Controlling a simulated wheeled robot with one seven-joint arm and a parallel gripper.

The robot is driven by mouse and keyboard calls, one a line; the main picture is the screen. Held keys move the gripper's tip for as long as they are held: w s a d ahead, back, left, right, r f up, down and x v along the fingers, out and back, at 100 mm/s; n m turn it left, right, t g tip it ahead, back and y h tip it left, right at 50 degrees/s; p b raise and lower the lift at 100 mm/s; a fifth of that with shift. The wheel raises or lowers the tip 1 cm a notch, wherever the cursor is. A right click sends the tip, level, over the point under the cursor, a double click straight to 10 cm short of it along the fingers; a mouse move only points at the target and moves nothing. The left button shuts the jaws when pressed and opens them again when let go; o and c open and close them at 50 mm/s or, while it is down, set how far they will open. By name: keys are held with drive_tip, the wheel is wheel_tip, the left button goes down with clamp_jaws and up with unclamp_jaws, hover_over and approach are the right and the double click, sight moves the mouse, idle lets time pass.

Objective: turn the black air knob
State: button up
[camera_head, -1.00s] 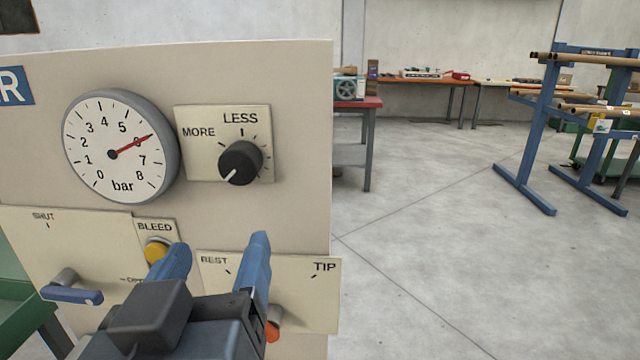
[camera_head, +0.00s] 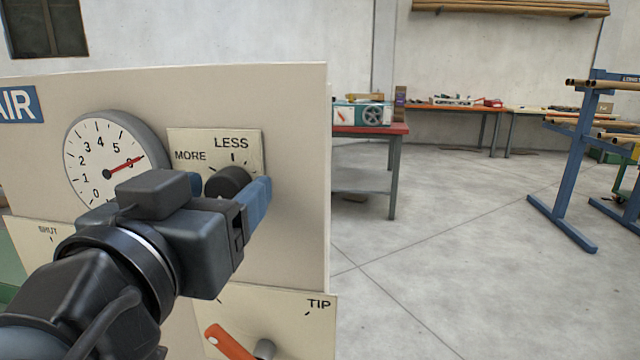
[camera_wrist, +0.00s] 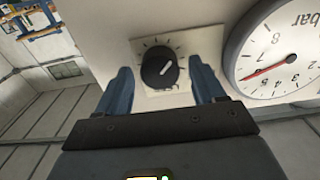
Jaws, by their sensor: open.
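The black air knob (camera_head: 229,181) sits on a cream plate (camera_head: 252,150) marked MORE and LESS, on the upright beige panel. In the head view my gripper hides its lower part. My gripper (camera_head: 232,190) is open, with one finger on each side of the knob and a visible gap on both sides in the wrist view (camera_wrist: 162,88). I cannot tell how far the fingertips reach along the knob.
A round bar gauge (camera_head: 108,160) stands out from the panel left of the knob, its red needle near 6. Below are an orange-handled lever (camera_head: 228,343) by the TIP plate and a SHUT plate. Open floor lies right of the panel.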

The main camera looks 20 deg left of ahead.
drive_tip(key=shift+w+a, duration=0.1)
drive_tip(key=shift+w, duration=0.1)
drive_tip(key=c, duration=1.1)
